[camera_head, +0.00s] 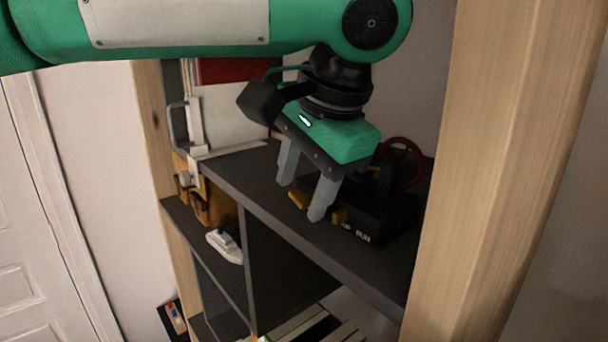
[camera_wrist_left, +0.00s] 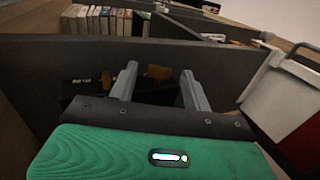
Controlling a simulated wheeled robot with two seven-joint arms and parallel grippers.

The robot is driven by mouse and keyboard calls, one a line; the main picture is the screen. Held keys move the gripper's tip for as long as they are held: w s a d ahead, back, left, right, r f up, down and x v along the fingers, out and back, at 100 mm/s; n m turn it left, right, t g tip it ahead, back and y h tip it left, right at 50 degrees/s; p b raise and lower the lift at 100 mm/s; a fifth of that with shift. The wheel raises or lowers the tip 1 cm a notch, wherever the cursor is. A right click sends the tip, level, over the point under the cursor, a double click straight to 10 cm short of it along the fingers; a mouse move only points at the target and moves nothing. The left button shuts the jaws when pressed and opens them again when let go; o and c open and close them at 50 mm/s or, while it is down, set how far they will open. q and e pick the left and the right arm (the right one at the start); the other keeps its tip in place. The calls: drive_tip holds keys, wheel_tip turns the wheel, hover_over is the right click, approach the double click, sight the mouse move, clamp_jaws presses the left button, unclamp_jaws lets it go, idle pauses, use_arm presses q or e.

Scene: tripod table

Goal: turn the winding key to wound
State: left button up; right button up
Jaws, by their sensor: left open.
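A dark machine (camera_head: 385,215) with a red wheel (camera_head: 402,150) stands on the shelf, with white lettering partly readable as "RUN". Yellow parts show near its front, one (camera_head: 340,216) by the lettering and one (camera_head: 298,198) between my finger ends. I cannot tell for sure which is the winding key. My left gripper (camera_head: 300,201) is open, pointing down in front of the machine. In the left wrist view a yellow part (camera_wrist_left: 158,72) appears between the open fingers (camera_wrist_left: 159,71). Contact cannot be told. My gripper hides part of the machine. My right gripper is not in view.
The dark shelf (camera_head: 240,185) runs beside a thick wooden post (camera_head: 500,180) on the right. A white boat-like object (camera_head: 225,245) lies on the lower shelf. A white box-like thing (camera_head: 225,125) stands at the back left. The shelf's front left stretch is bare.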

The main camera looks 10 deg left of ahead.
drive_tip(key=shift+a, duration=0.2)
use_arm(q)
drive_tip(key=shift+s, duration=0.1)
drive_tip(key=shift+c, duration=1.3)
drive_tip(key=c, duration=0.7)
drive_tip(key=shift+s+f+t+y, duration=0.15)
drive_tip(key=shift+t+y, duration=0.15)
drive_tip(key=shift+c, duration=0.2)
drive_tip(key=shift+d+f+t+y, duration=0.1)
drive_tip(key=shift+d+t+y, duration=0.05)
drive_tip(key=shift+t+y, duration=0.35)
drive_tip(key=shift+s+b, duration=0.1)
drive_tip(key=shift+b, duration=0.2)
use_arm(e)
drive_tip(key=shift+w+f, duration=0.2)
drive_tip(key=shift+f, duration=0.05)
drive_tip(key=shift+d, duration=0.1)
